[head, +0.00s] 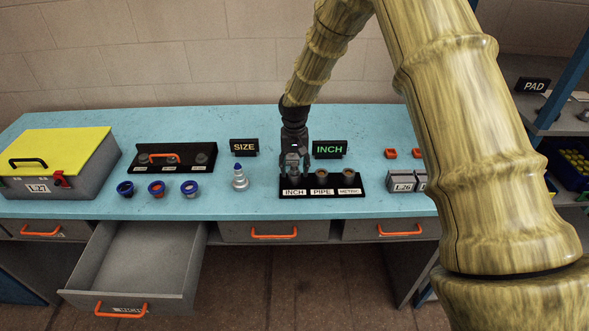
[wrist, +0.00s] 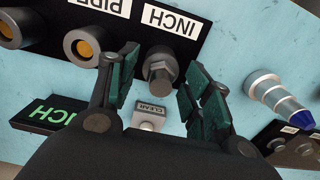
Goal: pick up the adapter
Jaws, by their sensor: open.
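A grey hex-headed fitting (wrist: 160,70), which looks like the adapter, stands at the INCH place of a black rack (head: 320,190). In the wrist view it lies between the two fingers of my gripper (wrist: 160,64), with a gap visible on either side. My gripper (head: 293,160) is open and points down over the INCH end of the rack in the head view. There the fingers largely hide the fitting. The PIPE and METRIC places hold dark round sockets with orange-brown insides.
A stepped grey cone with a blue tip (head: 239,178) stands left of the rack. An INCH sign (head: 330,149) and a SIZE sign (head: 244,146) stand behind. Several ringed caps, a yellow-lidded case (head: 55,147) and an open, empty drawer (head: 140,262) are farther left. Small L26 bins (head: 402,182) stand right.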

